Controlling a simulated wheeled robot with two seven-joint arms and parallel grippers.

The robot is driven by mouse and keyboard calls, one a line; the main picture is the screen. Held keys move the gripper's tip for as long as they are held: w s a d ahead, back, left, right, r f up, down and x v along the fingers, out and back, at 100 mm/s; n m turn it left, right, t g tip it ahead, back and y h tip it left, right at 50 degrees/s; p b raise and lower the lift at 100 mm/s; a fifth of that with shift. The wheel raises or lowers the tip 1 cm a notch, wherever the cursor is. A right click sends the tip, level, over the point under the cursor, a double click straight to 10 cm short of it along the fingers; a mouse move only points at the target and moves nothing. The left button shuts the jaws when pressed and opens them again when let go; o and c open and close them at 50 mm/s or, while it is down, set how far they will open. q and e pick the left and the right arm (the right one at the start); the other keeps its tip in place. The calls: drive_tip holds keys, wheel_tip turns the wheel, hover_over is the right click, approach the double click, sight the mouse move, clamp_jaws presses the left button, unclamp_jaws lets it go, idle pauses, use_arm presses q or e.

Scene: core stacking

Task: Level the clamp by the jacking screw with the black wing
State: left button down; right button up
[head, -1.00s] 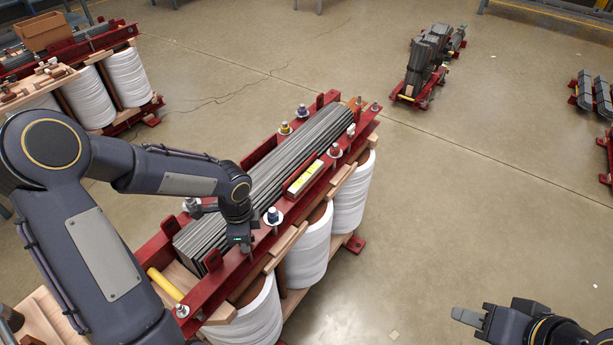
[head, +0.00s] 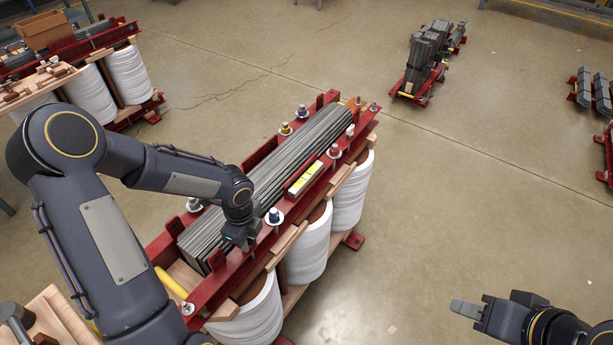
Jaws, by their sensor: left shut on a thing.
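The red clamp beam (head: 322,184) runs along the near side of the grey laminated core (head: 280,175). A level with a yellow face (head: 305,178) lies on it. My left gripper (head: 243,246) points down onto the beam, left of the blue-topped screw (head: 275,217). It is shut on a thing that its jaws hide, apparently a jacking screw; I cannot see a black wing. A red-topped screw (head: 335,151) stands farther along the beam. My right gripper (head: 466,308) hangs empty over the floor at lower right; its finger gap cannot be made out.
White coils (head: 308,248) stand under the beam. A yellow cylinder (head: 171,283) lies at the core's near end. Another coil assembly (head: 127,72) is at upper left. A red stand with dark parts (head: 418,88) is at upper right.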

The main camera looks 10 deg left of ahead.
use_arm(q)
drive_tip(key=m, duration=0.1)
drive_tip(key=m+p, duration=0.1)
drive_tip(key=shift+r+m, duration=0.2)
drive_tip(key=shift+m, duration=0.1)
drive_tip(key=shift+f+m+p, duration=0.15)
drive_tip(key=shift+m+p, duration=0.3)
drive_tip(key=shift+m, duration=0.15)
drive_tip(key=c, duration=1.1)
unclamp_jaws()
drive_tip(key=shift+c, duration=0.2)
